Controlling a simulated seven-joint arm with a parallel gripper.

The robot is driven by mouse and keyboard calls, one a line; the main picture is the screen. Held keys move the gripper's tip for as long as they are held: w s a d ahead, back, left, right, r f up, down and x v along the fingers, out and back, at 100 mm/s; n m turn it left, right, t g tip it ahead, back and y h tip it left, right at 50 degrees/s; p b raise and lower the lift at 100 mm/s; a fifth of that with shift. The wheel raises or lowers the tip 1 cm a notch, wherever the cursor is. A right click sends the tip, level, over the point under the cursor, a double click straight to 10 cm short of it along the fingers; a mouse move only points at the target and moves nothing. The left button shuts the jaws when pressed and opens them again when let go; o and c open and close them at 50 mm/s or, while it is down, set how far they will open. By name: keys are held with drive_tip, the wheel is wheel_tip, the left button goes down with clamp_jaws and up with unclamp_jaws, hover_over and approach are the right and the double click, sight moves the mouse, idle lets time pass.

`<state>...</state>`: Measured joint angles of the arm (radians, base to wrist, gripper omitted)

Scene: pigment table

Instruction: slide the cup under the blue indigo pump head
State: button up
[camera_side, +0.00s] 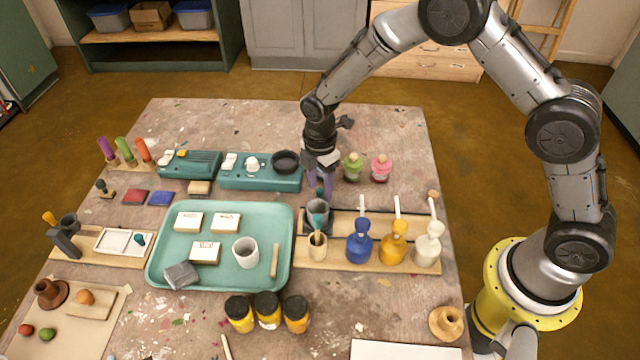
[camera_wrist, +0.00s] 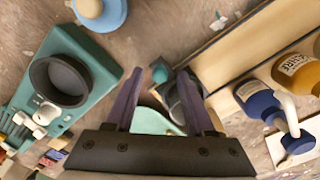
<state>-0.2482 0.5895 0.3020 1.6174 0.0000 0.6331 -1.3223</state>
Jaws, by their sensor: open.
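The likely cup, a plain pale grey one (camera_side: 245,252), stands upright on the teal tray (camera_side: 160,258), right of its middle. The blue indigo pump bottle (camera_side: 359,246) stands on the wooden board right of the tray, with a white pump on top. In the wrist view the blue bottle (camera_wrist: 258,101) is at the right. My gripper (camera_side: 321,192) is open, pointing down over a grey mortar (camera_side: 317,212) with a teal-handled pestle; it is away from the cup. The wrist view shows the purple fingers (camera_wrist: 157,72) spread around the teal handle; contact cannot be told.
A wooden pot (camera_side: 317,247) with a brush stands in front of the mortar. Yellow (camera_side: 393,245) and white (camera_side: 428,248) pump bottles stand right of the blue one. A wooden stick (camera_side: 275,261) lies beside the cup. Several yellow jars (camera_side: 267,311) stand before the tray.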

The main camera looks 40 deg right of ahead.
drive_tip(key=shift+c, duration=0.2)
clamp_jaws()
idle(1.3)
